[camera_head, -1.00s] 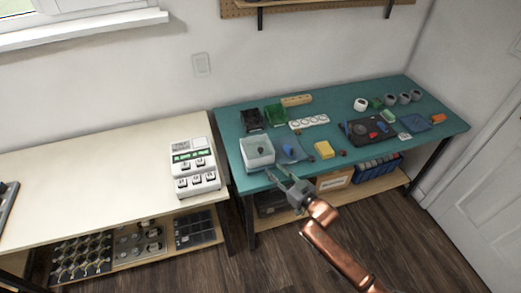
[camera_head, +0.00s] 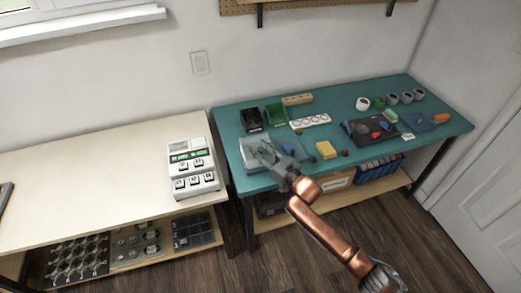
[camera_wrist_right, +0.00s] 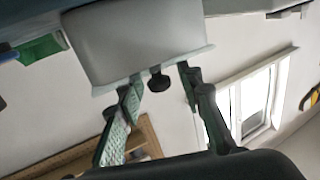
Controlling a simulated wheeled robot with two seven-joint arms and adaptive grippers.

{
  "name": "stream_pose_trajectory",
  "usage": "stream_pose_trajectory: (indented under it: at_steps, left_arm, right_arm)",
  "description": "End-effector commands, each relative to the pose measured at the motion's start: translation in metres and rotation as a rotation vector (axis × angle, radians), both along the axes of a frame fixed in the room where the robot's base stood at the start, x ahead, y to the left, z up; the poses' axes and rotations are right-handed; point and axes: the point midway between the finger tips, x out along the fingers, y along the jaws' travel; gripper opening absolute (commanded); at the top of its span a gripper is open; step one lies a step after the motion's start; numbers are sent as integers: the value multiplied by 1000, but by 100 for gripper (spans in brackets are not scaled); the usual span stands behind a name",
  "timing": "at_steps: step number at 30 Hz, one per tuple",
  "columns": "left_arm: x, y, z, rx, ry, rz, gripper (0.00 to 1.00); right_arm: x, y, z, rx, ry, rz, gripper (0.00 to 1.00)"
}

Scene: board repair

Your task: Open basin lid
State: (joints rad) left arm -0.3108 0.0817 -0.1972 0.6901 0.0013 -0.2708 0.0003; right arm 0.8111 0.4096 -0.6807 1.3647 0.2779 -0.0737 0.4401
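The basin (camera_head: 249,161) is a pale box at the front left corner of the teal bench, partly hidden by my right gripper in the head view. In the right wrist view the basin (camera_wrist_right: 135,38) fills the top, with a thin pale lid (camera_wrist_right: 105,89) along its edge. A dark knob (camera_wrist_right: 158,84) sticks out from the lid. My right gripper (camera_head: 262,150) is at the basin. In the wrist view its fingers (camera_wrist_right: 160,82) are apart, one on each side of the knob, with gaps visible. My left gripper is not in view.
A white button machine (camera_head: 193,168) stands on the left table.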

Motion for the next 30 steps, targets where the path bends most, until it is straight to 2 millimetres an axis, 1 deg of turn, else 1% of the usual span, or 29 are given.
stream_pose_trajectory:
  at_steps: [5, 18, 20, 30]
  left_arm:
    - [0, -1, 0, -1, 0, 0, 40]
    - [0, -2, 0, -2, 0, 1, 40]
    - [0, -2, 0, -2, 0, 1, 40]
    - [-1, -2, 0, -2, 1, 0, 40]
  right_arm:
    - [0, 0, 1, 0, 0, 0, 34]
    - [0, 0, 1, 0, 0, 0, 3]
    - [0, 0, 1, 0, 0, 0, 0]
    - [0, 0, 0, 0, 0, 0, 0]
